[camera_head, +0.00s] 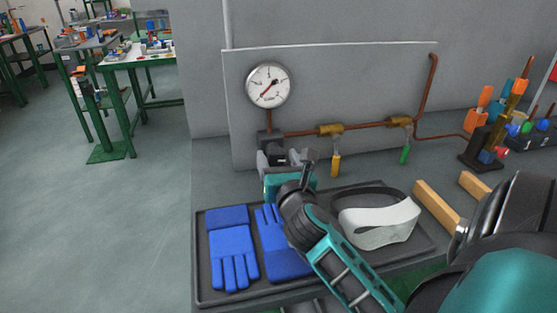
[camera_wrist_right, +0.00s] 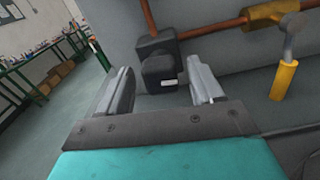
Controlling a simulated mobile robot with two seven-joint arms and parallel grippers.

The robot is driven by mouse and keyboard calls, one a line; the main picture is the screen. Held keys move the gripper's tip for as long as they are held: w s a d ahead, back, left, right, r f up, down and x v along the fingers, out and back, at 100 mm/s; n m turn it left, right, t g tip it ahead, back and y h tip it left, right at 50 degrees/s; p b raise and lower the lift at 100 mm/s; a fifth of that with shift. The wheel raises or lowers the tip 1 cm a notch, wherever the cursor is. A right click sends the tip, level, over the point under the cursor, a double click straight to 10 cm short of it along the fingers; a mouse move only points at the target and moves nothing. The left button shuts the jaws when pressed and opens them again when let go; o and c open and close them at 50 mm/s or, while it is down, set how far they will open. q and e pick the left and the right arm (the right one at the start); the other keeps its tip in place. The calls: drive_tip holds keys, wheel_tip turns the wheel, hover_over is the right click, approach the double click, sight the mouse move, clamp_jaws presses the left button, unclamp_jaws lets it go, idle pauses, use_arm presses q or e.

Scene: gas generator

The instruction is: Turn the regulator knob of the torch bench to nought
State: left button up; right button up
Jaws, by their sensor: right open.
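The regulator (camera_head: 268,141) is a dark block on the pipe below the round white gauge (camera_head: 268,85), whose needle lies slanted; its reading is too small to tell. In the right wrist view the regulator body (camera_wrist_right: 157,46) shows with its dark square knob (camera_wrist_right: 160,73) in front, a small white mark low on its face. My right gripper (camera_head: 286,160) is open in front of the knob. In the wrist view its two fingers stand either side of the knob with gaps on both sides. I cannot tell whether the fingertips reach past its face. My left gripper is not in view.
A copper pipe (camera_head: 358,128) carries a yellow-handled valve (camera_head: 336,164) and a green-handled valve (camera_head: 405,154) to the right. Below my arm lies a dark tray (camera_head: 203,274) with blue gloves (camera_head: 232,250) and a white-and-black visor (camera_head: 378,222). Torches stand at right.

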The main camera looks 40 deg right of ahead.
drive_tip(key=shift+c, duration=0.3)
drive_tip(key=c, duration=1)
drive_tip(key=shift+p, duration=0.3)
